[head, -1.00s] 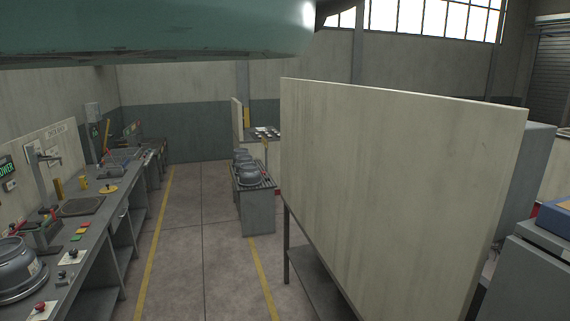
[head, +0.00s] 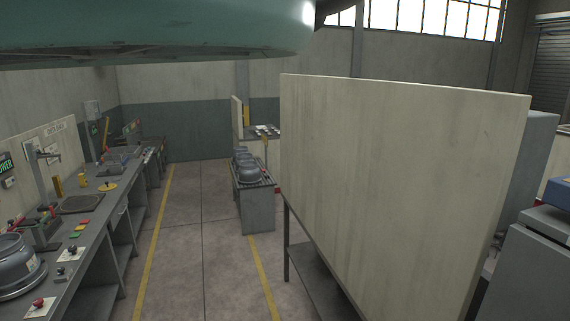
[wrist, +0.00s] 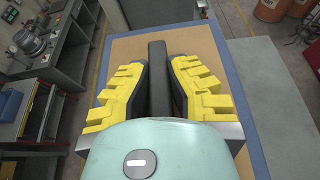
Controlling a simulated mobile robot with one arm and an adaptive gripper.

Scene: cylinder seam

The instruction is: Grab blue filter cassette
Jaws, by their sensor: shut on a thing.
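In the wrist view the blue filter cassette (wrist: 211,29) is a flat panel with a blue rim and a tan face. A dark upright bar (wrist: 157,48) stands at its middle, like a handle. My gripper (wrist: 157,68), with yellow stepped fingers and dark pads, is shut on this bar from both sides. The gripper body hides the near part of the cassette. In the head view a corner of the blue cassette (head: 557,192) shows at the right edge, above a grey cabinet (head: 535,255); my gripper is not seen there.
A tall pale panel (head: 400,190) stands left of the cabinet. A long workbench (head: 85,225) runs along the left, with a metal pot (head: 15,265). A low stand with round housings (head: 256,205) is mid-floor. Orange drums (wrist: 270,9) stand beyond the cassette. The aisle is clear.

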